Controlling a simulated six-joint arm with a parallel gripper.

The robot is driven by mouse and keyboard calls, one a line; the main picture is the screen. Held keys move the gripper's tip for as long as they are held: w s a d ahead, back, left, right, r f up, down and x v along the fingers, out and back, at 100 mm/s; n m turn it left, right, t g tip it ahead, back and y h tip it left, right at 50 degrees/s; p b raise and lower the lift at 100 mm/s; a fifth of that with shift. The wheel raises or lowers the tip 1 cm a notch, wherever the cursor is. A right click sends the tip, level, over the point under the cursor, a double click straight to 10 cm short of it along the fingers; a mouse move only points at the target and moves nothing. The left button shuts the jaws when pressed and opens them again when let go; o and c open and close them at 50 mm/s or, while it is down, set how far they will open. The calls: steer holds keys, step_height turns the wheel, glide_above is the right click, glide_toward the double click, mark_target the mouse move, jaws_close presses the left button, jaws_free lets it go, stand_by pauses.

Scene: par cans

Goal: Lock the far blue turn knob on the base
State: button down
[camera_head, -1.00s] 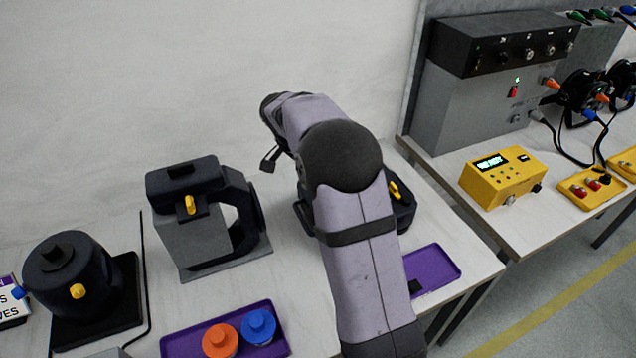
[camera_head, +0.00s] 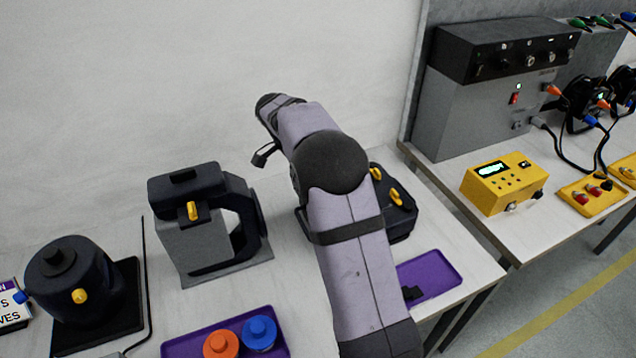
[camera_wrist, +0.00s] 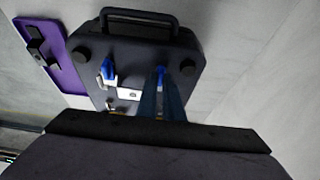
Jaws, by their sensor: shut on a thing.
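The black base (camera_head: 402,222) stands right of the arm in the head view, partly hidden behind it. It also shows in the wrist view (camera_wrist: 132,55), with a handle at its top edge. My gripper (camera_wrist: 167,82) is shut on a blue turn knob (camera_wrist: 160,70) on the right side of the base in the wrist view; the fingers cover part of it. A second blue turn knob (camera_wrist: 108,70) stands apart, to the left. My gripper and both blue knobs are hidden behind my arm in the head view. Two yellow knobs (camera_head: 396,197) show on the base there.
A purple tray (camera_head: 440,272) lies right of the arm, near the table edge. Another purple tray (camera_head: 185,343) at front holds an orange and a blue disc. A black-grey stand (camera_head: 205,222) and a round black housing (camera_head: 75,280) are at left. A yellow box (camera_head: 505,183) sits on the right table.

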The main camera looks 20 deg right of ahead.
steer(key=c, duration=2.2)
jaws_free()
steer(key=b+v, duration=0.1)
steer(key=v, duration=0.6)
steer(key=shift+a+r, duration=0.15)
